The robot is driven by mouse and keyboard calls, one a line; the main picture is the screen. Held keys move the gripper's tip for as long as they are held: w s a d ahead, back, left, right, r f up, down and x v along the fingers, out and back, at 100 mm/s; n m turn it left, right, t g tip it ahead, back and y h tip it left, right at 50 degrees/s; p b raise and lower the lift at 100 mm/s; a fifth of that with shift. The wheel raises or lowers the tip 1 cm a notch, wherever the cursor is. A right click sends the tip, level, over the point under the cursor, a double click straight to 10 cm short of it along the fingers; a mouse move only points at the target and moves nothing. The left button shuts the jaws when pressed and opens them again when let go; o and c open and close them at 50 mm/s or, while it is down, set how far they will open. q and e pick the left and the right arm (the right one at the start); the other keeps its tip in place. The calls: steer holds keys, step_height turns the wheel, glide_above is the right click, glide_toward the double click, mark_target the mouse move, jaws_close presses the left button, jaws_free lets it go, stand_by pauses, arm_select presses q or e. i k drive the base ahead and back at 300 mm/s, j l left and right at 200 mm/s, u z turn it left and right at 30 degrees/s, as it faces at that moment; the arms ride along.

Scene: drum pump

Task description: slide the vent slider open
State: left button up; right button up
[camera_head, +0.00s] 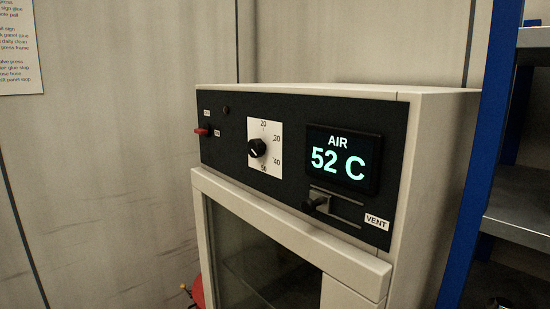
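The vent slider (317,203) is a dark knob on a small grey plate, at the left end of a horizontal slot (346,209) low on the black control panel (224,160). A white label reading VENT (376,221) sits to the right of the slot. The panel is on the front of a pale cabinet (437,150). Above the slider a display (342,160) reads AIR 52 C. Neither of my grippers shows in the head view.
A round dial (257,147) with a numbered scale and a red switch (201,131) sit left of the display. A glass-fronted door (265,260) is below the panel. A blue-posted metal shelf (520,225) stands close on the right. A red object (197,291) shows low at the left.

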mark_target(321, 202)
steer(key=j+z, duration=0.2)
steer(key=z, duration=0.2)
steer(key=j+z, duration=0.5)
steer(key=j, duration=0.6)
steer(key=j+z, duration=0.15)
steer(key=j, duration=0.55)
steer(key=k+j+z, duration=0.1)
steer(key=j, duration=0.6)
steer(key=k+j+z, duration=0.1)
steer(key=j, duration=0.6)
